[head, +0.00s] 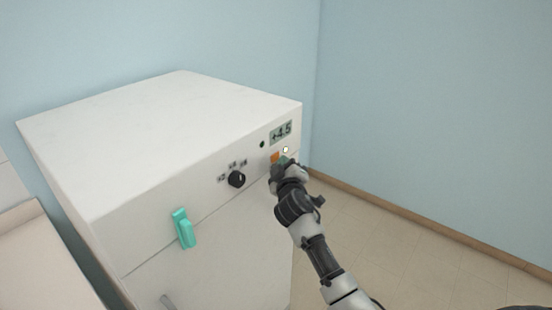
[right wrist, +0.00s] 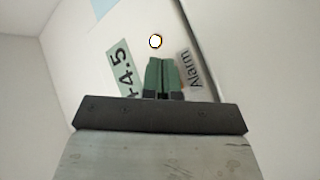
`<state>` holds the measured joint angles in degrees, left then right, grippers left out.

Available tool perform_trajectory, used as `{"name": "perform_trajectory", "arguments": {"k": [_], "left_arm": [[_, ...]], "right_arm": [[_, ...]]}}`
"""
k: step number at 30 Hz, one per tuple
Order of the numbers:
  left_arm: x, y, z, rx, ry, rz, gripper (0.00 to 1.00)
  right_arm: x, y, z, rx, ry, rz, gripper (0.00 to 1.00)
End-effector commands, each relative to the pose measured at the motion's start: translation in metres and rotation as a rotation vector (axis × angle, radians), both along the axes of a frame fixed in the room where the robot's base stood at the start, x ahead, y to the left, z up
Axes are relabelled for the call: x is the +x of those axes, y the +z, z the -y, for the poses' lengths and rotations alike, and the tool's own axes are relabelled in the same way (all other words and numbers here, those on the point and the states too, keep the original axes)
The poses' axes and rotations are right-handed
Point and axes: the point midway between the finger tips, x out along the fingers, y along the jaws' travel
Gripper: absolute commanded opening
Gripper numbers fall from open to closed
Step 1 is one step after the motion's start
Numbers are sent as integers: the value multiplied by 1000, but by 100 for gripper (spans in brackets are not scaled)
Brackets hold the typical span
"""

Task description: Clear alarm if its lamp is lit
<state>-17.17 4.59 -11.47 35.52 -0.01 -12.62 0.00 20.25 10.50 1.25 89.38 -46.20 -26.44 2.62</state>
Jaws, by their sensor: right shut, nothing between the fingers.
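A white cabinet (head: 150,130) has a display reading +4.5 (head: 281,132) on its front panel. Below the display is a small round alarm lamp (head: 285,149), bright white. In the right wrist view the lamp (right wrist: 155,41) glows white with an amber rim, so it looks lit. A label reading "Alarm" (right wrist: 189,69) is beside it. My right gripper (head: 283,161) is at the panel just below the lamp. Its green fingertips (right wrist: 163,68) are shut together and empty; I cannot tell whether they touch the panel. My left gripper is not in view.
An orange patch (head: 275,157) shows beside the right gripper, partly hidden. A black knob (head: 236,179) with small labels and a teal handle (head: 184,229) are further left on the cabinet front. A wall stands close behind; open floor (head: 400,245) lies to the right.

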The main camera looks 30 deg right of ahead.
Motion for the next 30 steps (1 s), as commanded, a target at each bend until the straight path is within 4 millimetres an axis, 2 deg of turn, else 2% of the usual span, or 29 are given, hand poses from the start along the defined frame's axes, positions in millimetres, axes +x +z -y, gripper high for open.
{"name": "perform_trajectory", "arguments": {"k": [21,30], "left_arm": [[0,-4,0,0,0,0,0],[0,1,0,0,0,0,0]], "right_arm": [[6,0,-3,1,0,0,0],[-3,1,1,0,0,0,0]]}}
